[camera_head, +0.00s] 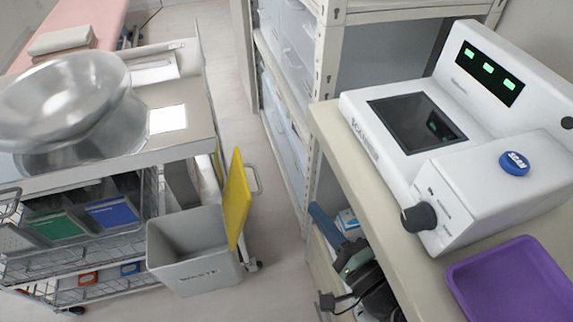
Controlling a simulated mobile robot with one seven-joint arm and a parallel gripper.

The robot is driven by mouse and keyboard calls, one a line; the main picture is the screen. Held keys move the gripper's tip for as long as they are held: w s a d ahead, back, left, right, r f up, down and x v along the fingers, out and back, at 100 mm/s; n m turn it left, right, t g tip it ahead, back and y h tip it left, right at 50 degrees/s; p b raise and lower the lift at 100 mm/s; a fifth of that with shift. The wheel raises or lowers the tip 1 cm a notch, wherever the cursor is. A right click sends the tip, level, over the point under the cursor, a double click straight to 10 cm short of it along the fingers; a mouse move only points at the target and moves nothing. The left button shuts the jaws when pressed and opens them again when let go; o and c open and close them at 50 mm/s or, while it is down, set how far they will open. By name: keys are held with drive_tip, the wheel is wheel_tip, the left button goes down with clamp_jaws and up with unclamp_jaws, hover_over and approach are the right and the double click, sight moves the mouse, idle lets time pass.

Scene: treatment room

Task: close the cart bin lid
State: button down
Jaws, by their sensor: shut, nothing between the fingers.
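My gripper is not in view.
The cart top (185,115) carries a large shiny metal bowl (65,105); baskets with folders sit below. At right, a counter holds a white device (455,130) and a purple tray (515,285). Dark, corded items lie on the shelf beneath. Clear floor (275,210) lies between.

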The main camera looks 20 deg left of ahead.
sight(242, 201)
drive_tip(key=w+a+r, duration=0.1)
drive_tip(key=w+a, duration=0.2)
drive_tip(key=a, duration=0.7)
drive_tip(key=shift+w+a, duration=0.4)
